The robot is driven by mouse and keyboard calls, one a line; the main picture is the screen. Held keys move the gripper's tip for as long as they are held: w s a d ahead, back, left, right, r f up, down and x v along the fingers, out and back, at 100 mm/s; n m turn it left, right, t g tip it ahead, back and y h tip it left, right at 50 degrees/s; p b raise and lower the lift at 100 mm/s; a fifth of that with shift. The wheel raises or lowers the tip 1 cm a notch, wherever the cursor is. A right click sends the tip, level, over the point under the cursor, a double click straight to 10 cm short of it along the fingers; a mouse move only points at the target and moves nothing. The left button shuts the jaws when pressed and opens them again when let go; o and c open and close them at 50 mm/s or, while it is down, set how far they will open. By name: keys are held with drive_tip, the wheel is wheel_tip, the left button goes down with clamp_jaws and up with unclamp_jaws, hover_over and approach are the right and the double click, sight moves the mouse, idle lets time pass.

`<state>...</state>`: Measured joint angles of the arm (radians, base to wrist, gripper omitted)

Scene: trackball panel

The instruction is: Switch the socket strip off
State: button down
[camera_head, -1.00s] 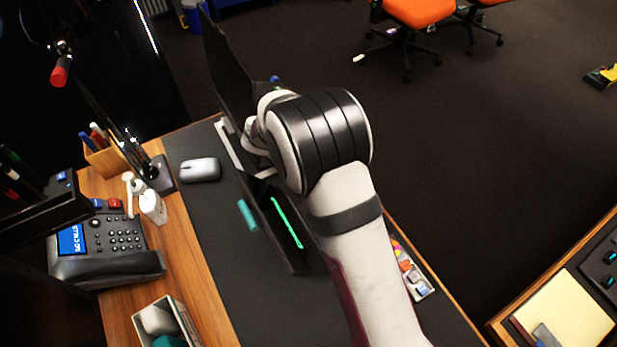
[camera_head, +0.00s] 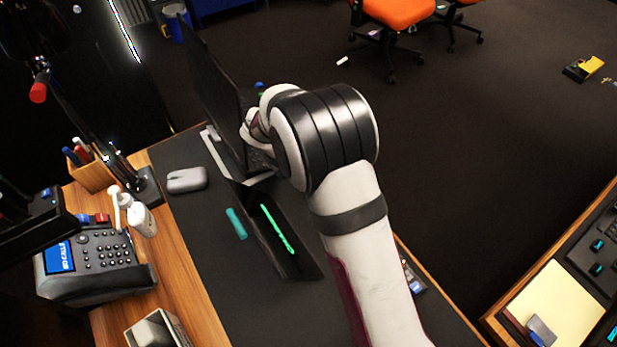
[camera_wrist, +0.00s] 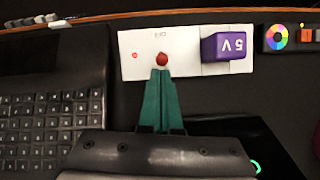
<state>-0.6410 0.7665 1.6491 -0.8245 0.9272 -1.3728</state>
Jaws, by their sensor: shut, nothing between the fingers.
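The socket strip (camera_wrist: 188,67) is a white plate at the top middle of the wrist view. It has a red knob (camera_wrist: 162,58), a small red light (camera_wrist: 134,55) at its left and a purple block marked 5 V (camera_wrist: 228,47) plugged in at its right. A small label above the knob is too small to read surely. My gripper (camera_wrist: 161,72), with teal fingers, is shut and empty. Its tips lie just below the red knob in the picture; I cannot tell whether they touch it. In the head view my arm hides the gripper and strip.
A laptop keyboard (camera_wrist: 50,125) lies left of the strip, and a panel with a colour wheel (camera_wrist: 277,38) lies to its right. In the head view, a mouse (camera_head: 187,180), a phone (camera_head: 95,265) and a pen holder (camera_head: 90,170) stand at the left.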

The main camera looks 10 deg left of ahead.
drive_tip(key=shift+w+d+r+g+y, duration=0.25)
drive_tip(key=shift+g+y, duration=0.15)
drive_tip(key=shift+y, duration=0.1)
drive_tip(key=shift+w+d+r+g+y, duration=0.25)
drive_tip(key=shift+w+d+g+y, duration=0.1)
drive_tip(key=shift+g+y, duration=0.35)
drive_tip(key=shift+w+d+r, duration=0.15)
drive_tip(key=shift+w+d, duration=0.2)
drive_tip(key=shift+r, duration=0.1)
drive_tip(key=shift+r, duration=0.7)
